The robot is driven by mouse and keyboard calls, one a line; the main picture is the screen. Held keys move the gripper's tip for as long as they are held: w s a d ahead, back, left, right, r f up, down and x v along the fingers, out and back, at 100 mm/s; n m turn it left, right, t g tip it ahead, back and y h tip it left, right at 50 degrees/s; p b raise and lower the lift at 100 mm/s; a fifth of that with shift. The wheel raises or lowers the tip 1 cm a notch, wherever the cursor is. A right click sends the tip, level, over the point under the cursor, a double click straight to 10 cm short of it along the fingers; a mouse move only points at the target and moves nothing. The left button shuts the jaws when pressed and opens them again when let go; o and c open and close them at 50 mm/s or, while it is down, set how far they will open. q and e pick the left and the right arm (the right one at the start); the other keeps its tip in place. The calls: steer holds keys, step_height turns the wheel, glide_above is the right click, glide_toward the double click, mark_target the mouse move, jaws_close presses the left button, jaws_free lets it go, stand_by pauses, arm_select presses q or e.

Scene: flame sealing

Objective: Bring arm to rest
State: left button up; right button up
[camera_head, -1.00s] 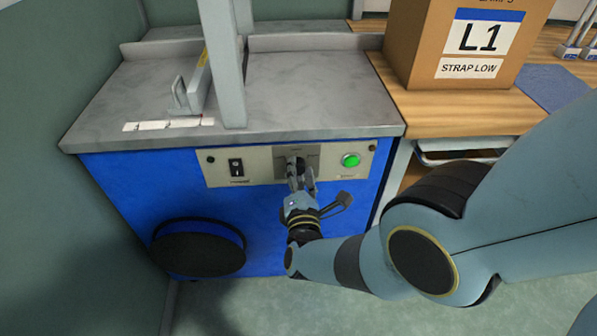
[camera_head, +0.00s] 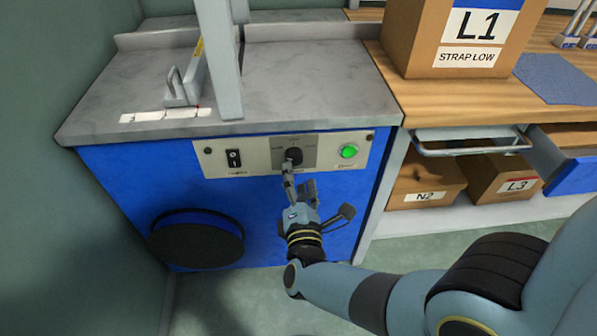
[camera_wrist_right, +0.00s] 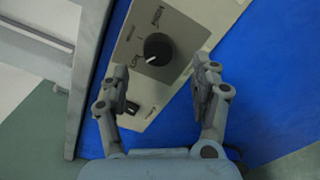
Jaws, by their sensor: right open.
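My right gripper (camera_head: 298,184) is in front of the blue machine (camera_head: 130,182), just below the black rotary knob (camera_head: 293,155) on its pale control panel (camera_head: 262,153). In the right wrist view the gripper (camera_wrist_right: 163,88) is open, and the knob (camera_wrist_right: 158,48) stands beyond the fingertips with nothing between the fingers. My left gripper is not in view.
A green lit button (camera_head: 348,151) and a black rocker switch (camera_head: 233,158) flank the knob. A round black disc (camera_head: 197,245) sits low on the machine. Box L1 (camera_head: 420,55) stands on the wooden bench (camera_head: 450,102), with an open blue drawer (camera_head: 575,172) and boxes N2 (camera_head: 428,185) and L3 (camera_head: 503,175) below.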

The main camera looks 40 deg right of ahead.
steer(key=shift+v, duration=1.25)
steer(key=s+d+f+m+g+y+b, duration=0.3)
steer(key=s+f+g+y, duration=0.45)
steer(key=s+f, duration=1.55)
steer(key=s+f+m+g, duration=0.3)
steer(key=s+m, duration=0.4)
steer(key=s, duration=0.1)
steer(key=s+d+f+m+g, duration=0.1)
steer(key=s+f+m+g, duration=0.2)
steer(key=s+m, duration=0.4)
steer(key=shift+s+f+m+g+y, duration=0.15)
steer(key=shift+s+m+g+y, duration=0.35)
steer(key=shift+s, duration=0.45)
